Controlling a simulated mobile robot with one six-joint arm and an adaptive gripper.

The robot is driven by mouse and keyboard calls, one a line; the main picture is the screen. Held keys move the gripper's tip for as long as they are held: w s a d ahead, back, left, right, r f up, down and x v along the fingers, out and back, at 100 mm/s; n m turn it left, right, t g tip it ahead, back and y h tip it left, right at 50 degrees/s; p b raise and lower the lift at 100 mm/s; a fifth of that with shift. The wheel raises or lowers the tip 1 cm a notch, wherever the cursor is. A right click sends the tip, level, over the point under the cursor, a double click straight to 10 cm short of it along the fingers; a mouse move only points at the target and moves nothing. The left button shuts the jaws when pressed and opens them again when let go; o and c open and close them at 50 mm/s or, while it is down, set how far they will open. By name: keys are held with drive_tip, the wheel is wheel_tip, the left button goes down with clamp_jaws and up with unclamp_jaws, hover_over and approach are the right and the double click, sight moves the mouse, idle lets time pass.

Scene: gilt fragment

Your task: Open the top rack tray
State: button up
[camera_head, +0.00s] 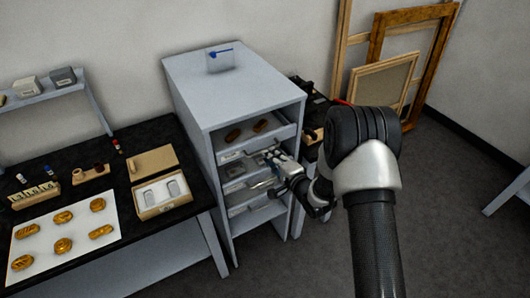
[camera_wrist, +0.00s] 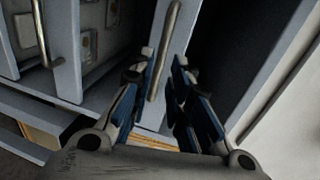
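The grey rack cabinet (camera_head: 181,95) stands in the middle of the head view. Its top tray (camera_head: 283,133) holds two brown pieces and sits in the upper opening; I cannot tell whether it is pulled out slightly. My gripper (camera_head: 268,160) is in front of the rack, just below the top tray's front edge. In the wrist view, my gripper (camera_wrist: 164,58) is open, with a metal bar handle (camera_wrist: 172,25) showing between its fingertips. Contact is not clear. A second bar handle (camera_wrist: 41,35) is at the left. The head view does not clearly show which tray the nearer handle belongs to.
Lower trays (camera_head: 240,209) sit beneath the top one. A black-topped table (camera_head: 150,225) with gold pieces on a white sheet and an open box (camera_head: 165,207) stands to the left. Wooden frames (camera_head: 385,80) lean on the wall at right. Floor is clear in front.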

drive_tip(key=x, duration=0.5)
drive_tip(key=shift+a+b, duration=0.1)
drive_tip(key=shift+b, duration=0.2)
drive_tip(key=shift+c, duration=0.6)
clamp_jaws()
